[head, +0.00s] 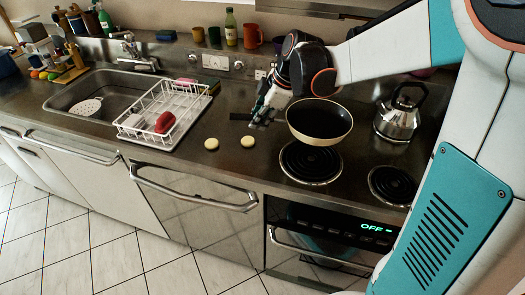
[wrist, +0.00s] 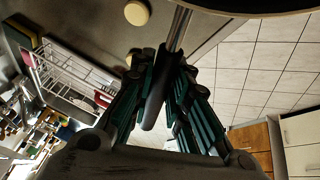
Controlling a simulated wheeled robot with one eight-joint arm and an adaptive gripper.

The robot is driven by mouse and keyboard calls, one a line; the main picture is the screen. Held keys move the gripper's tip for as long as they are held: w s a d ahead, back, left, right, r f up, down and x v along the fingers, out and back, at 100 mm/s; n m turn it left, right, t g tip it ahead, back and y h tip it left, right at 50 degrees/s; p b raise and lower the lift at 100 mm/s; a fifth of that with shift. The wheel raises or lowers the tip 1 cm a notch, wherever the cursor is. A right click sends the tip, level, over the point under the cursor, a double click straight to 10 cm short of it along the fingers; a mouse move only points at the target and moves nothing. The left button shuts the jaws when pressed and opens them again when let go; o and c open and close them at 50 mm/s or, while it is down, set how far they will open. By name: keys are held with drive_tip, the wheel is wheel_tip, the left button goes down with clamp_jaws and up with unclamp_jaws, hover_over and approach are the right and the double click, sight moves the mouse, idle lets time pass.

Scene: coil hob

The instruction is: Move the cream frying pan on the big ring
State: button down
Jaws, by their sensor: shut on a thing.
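The cream frying pan (head: 320,122) has a dark inside and a pale outer wall. In the head view it shows behind the big ring (head: 310,163), a dark coil at the front left of the hob, which is bare. I cannot tell whether the pan is lifted or rests on the hob. Its dark handle (wrist: 155,100) points left in the head view. My gripper (head: 264,116) is shut on the handle. In the wrist view the fingers (wrist: 160,90) close on either side of it, and the pan's edge (wrist: 255,8) shows at the top.
A steel kettle (head: 398,112) stands right of the pan. A smaller coil ring (head: 392,186) at front right is bare. Two pale round discs (head: 229,143) lie on the counter left of the hob. A dish rack (head: 165,112) stands farther left. Cups and bottles line the back ledge.

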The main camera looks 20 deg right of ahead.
sight(290, 120)
wheel_tip(290, 120, down, 13)
drive_tip(key=b, duration=0.4)
drive_tip(key=c, duration=1.5)
unclamp_jaws()
drive_tip(key=shift+c, duration=0.2)
drive_tip(key=p+v, duration=0.4)
drive_tip(key=v, duration=0.8)
drive_tip(key=shift+s+r, duration=0.1)
drive_tip(key=shift+s, duration=0.05)
